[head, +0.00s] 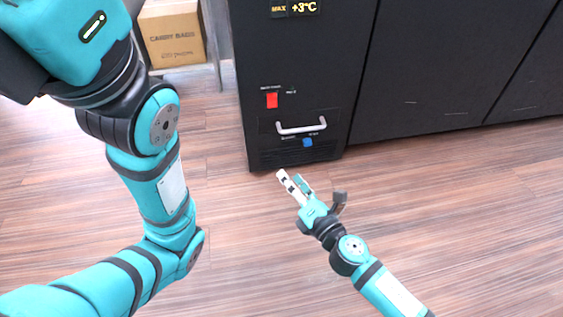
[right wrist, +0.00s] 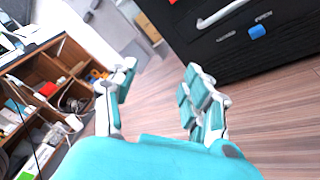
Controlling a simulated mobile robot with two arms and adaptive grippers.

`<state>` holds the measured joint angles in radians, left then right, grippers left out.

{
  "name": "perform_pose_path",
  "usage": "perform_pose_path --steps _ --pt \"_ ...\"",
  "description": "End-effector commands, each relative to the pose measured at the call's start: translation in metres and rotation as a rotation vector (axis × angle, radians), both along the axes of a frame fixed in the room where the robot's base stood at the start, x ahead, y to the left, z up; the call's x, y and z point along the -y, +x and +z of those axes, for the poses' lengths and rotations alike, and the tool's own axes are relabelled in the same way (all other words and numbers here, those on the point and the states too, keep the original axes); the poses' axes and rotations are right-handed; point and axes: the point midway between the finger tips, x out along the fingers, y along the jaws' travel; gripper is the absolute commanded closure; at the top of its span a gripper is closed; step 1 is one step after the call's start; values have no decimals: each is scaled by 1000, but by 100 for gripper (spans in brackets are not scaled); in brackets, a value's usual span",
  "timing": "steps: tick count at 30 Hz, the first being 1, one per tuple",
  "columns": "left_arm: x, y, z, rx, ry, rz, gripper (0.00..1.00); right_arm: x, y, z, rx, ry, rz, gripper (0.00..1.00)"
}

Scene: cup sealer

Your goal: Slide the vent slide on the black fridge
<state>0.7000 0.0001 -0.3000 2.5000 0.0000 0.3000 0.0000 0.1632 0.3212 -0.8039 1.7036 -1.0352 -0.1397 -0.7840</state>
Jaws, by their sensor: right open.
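The black fridge (head: 345,70) stands upright at the top middle of the head view. Low on its front is a small blue slide knob (head: 307,142), just under a white bar handle (head: 302,129). The blue knob also shows at the upper right of the right wrist view (right wrist: 257,31). My right gripper (head: 290,178) is open and empty, in front of and below the knob, apart from the fridge. In the right wrist view its two fingers (right wrist: 160,82) are spread with floor between them. My left arm shows at the left of the head view; its gripper is out of view.
A red switch (head: 271,99) sits above the handle, and a yellow +3°C display (head: 294,8) is higher up. A cardboard box (head: 172,34) is left of the fridge. Wooden shelves (right wrist: 75,55) with clutter show in the right wrist view. The floor before the fridge is clear.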

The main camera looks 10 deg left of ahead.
Motion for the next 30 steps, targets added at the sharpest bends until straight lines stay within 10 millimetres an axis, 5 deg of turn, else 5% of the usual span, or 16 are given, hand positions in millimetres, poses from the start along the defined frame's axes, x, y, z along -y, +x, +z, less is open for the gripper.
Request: perform_pose_path --steps 15,30 --pt "0 0 30 0 0 0 60 -18 -33 80 -134 348 130 50" --pt "0 1 32 -2 0 0 60 -20 -37 89 -149 389 149 50"
